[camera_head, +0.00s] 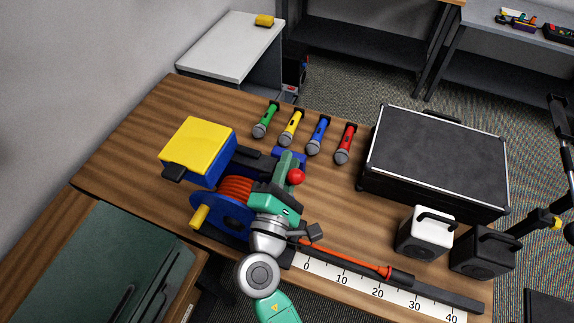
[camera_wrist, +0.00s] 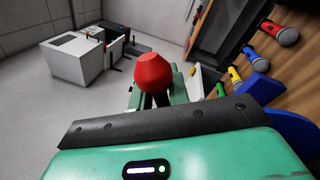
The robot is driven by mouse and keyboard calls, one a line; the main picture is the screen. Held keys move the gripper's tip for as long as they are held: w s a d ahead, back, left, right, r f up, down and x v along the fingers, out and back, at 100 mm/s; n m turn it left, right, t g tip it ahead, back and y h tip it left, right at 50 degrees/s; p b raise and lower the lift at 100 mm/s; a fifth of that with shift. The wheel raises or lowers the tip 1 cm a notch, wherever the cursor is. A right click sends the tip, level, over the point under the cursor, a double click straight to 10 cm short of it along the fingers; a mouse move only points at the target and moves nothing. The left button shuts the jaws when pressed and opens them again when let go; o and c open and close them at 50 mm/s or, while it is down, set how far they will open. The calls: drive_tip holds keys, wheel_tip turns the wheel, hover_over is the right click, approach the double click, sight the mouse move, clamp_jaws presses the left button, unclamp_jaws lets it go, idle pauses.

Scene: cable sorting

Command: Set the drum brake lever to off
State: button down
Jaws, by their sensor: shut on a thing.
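The cable drum (camera_head: 236,190) has blue flanges, wound orange cable and a yellow crank handle (camera_head: 200,217). It stands near the table's front edge, partly hidden by my arm. The brake lever's red knob (camera_head: 297,177) is at the drum's right side. My gripper (camera_head: 289,165) is shut on the lever just under the knob. In the wrist view the red knob (camera_wrist: 154,73) sticks out beyond the green fingers, with a dark stem below it. The lever's lower part and any on or off marking are hidden.
Green, yellow, blue and red microphones (camera_head: 344,144) lie behind the drum. A yellow-topped blue box (camera_head: 199,146) is at left, a black case (camera_head: 436,157) at right. Orange cable (camera_head: 345,258) runs along a ruler (camera_head: 350,281). A white box (camera_head: 424,232) stands right.

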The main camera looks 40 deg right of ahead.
drive_tip(key=shift+s+d+r, duration=0.1)
drive_tip(key=c, duration=1.3)
unclamp_jaws()
drive_tip(key=shift+s, duration=0.1)
drive_tip(key=shift+c, duration=0.2)
drive_tip(key=v, duration=0.7)
drive_tip(key=shift+a, duration=0.4)
drive_tip(key=shift+s, duration=0.15)
